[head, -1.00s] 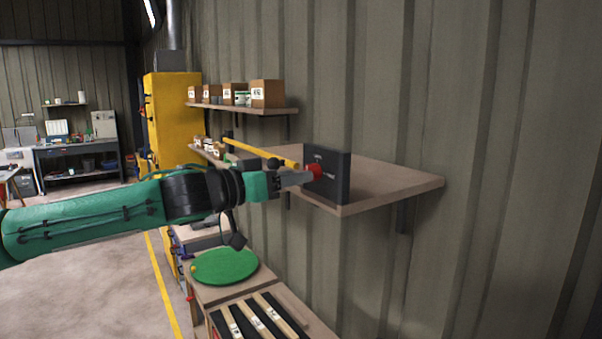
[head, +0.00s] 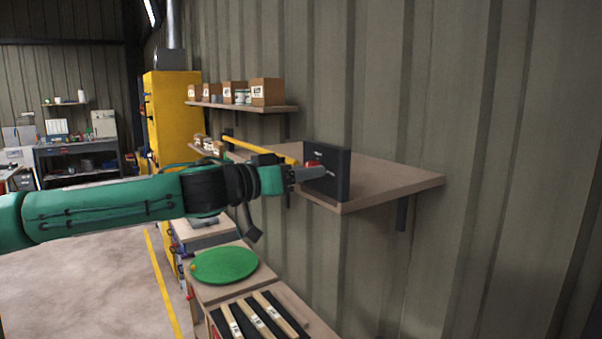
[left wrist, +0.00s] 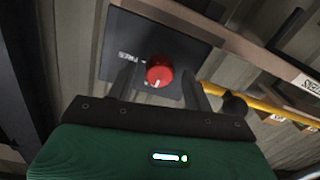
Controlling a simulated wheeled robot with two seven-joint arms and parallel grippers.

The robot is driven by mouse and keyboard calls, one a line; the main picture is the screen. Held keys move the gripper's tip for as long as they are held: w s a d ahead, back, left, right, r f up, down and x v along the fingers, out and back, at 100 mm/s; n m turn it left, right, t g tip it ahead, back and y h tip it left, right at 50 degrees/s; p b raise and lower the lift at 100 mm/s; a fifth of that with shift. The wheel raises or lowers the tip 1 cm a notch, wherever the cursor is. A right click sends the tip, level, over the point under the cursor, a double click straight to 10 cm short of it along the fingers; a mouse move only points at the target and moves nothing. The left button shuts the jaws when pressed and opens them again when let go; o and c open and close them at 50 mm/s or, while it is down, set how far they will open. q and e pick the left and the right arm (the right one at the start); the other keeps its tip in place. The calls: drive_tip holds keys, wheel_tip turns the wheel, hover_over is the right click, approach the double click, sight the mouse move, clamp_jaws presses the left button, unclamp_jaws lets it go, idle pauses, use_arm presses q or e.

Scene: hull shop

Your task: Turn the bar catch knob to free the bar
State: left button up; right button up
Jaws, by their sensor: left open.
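The red catch knob (left wrist: 159,71) sits on a dark panel (left wrist: 120,50) with white lettering, and its white mark points toward the bottom of the left wrist view. In the head view the dark panel (head: 335,178) stands upright on the wall shelf, with a little of the knob (head: 312,163) showing. My left gripper (head: 318,172) is at the panel's face. Its open fingers (left wrist: 160,85) stand on either side of the knob; I cannot tell whether they touch it. The yellow bar (head: 262,151) runs from the panel toward the back. My right gripper is not in view.
The wall shelf (head: 395,182) juts out under the panel. A higher shelf (head: 255,107) holds several boxes. Below are a round green mat (head: 225,265) and a dark tray (head: 240,327) with pale wooden strips. Open floor lies to the left.

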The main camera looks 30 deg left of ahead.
use_arm(q)
drive_tip(key=c, duration=1)
drive_tip(key=shift+o, duration=0.2)
drive_tip(key=m+b, duration=0.7)
drive_tip(key=m, duration=1.1)
drive_tip(key=shift+h, duration=0.3)
drive_tip(key=shift+a+m, duration=0.1)
drive_tip(key=shift+m, duration=0.2)
